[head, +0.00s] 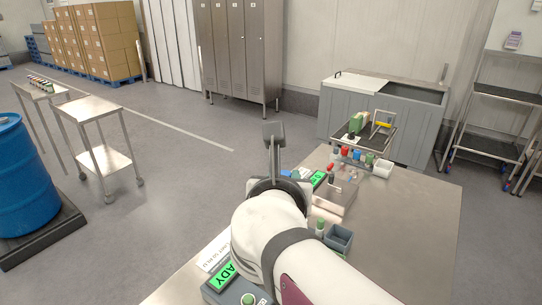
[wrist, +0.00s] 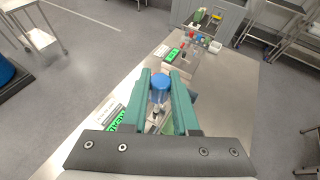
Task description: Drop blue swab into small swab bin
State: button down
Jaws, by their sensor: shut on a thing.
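In the wrist view my gripper (wrist: 162,76) has its two teal fingers closed around the blue swab (wrist: 160,86), whose rounded blue cap shows between them. A paler lower part shows beneath the cap. In the head view my arm hides most of the gripper and the swab. A small grey open bin (head: 341,238) stands on the steel table, right of my arm. A small white bin (head: 383,169) stands near the table's far edge and also shows in the wrist view (wrist: 215,47). I cannot tell which one is the small swab bin.
Several coloured-capped items (head: 356,156) stand in a row at the table's far end. The table's right half (head: 420,215) is clear.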

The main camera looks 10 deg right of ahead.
jog(key=w+d+f+m+g+h, duration=0.4)
jog(key=w+d+f+m+h, duration=0.2)
jog(key=w+d+f, duration=0.75)
jog(key=w+d+f+m+g+h, duration=0.1)
jog(key=w+d+f, duration=0.1)
jog(key=d+f, duration=0.3)
jog(key=w+d+f+m+g, duration=0.1)
jog(key=d+f, duration=0.4)
jog(key=f, duration=0.6)
jog(key=shift+w+d+f+m+g+h, duration=0.3)
jog(key=shift+w+f+m+h, duration=0.1)
jog(key=shift+w+m, duration=0.15)
jog(key=c, duration=0.6)
grip_release()
